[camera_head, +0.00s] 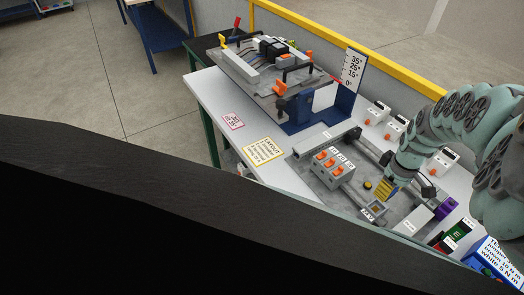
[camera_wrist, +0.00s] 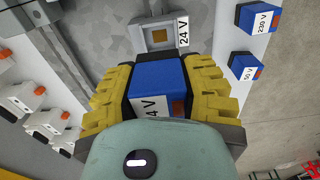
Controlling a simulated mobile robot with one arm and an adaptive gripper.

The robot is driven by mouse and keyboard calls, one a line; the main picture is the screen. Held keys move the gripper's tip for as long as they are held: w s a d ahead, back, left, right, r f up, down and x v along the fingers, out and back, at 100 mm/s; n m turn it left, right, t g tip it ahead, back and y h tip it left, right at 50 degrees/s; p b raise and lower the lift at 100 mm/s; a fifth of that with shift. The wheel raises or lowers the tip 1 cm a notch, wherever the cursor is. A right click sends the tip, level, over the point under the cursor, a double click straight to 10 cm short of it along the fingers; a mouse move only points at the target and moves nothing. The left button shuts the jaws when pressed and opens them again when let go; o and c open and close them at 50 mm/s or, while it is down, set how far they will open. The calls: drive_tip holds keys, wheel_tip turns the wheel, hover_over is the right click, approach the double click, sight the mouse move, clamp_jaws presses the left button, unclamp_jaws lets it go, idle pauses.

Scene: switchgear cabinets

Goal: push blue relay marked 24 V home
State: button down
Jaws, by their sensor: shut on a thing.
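In the wrist view, the blue relay (camera_wrist: 156,80) sits between the yellow finger pads of my gripper (camera_wrist: 160,104), which is shut on it. Its white label shows "4 V", with the rest hidden by the gripper. Ahead of it is a grey socket (camera_wrist: 160,37) with a brown-yellow centre and a "24 V" label beside it. The relay appears apart from this socket. In the head view, my gripper (camera_head: 385,191) is just above the same socket (camera_head: 376,208); the relay is mostly hidden there.
Two more blue relays, one marked 230 V (camera_wrist: 258,18) and one with a partly readable label (camera_wrist: 246,66), stand right in the wrist view. A grey block with orange switches (camera_head: 331,166) is left of my gripper.

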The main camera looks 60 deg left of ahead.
drive_tip(key=b, duration=0.5)
hover_over(375, 209)
drive_tip(key=shift+w+f, duration=0.1)
drive_tip(key=shift+f, duration=2.8)
drive_tip(key=shift+f+b, duration=1.2)
drive_tip(key=shift+b, duration=0.5)
drive_tip(key=shift+c, duration=2.4)
unclamp_jaws()
